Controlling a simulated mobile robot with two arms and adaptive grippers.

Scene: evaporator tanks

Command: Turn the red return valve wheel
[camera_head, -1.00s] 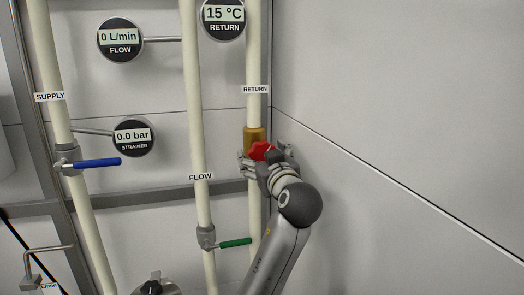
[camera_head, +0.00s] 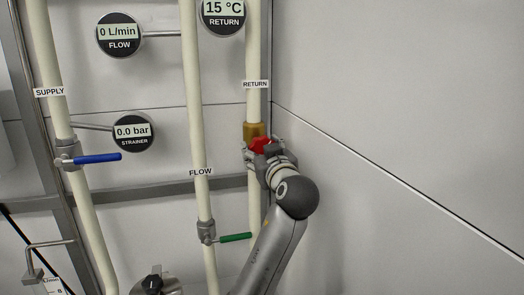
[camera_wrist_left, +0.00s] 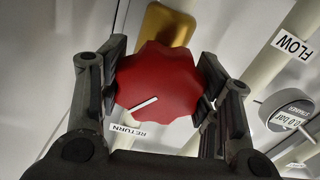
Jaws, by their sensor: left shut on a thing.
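The red return valve wheel (camera_head: 260,144) sits on a brass valve body (camera_head: 254,130) on the return pipe. In the left wrist view the red wheel (camera_wrist_left: 158,82) is large, with a scalloped rim and a white mark line slanting up to the right. My left gripper (camera_head: 262,153) is at the wheel, its arm coming up from below. In the left wrist view its two fingers (camera_wrist_left: 160,85) stand on either side of the wheel and are shut on it. The brass body (camera_wrist_left: 166,26) shows behind the wheel. My right gripper is not in view.
The flow pipe (camera_head: 193,120) with a green lever (camera_head: 235,237) runs left of the return pipe. The supply pipe (camera_head: 52,70) with a blue lever (camera_head: 97,158) is further left. Round gauges (camera_head: 133,133) stick out between pipes. A bare wall (camera_head: 400,120) lies to the right.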

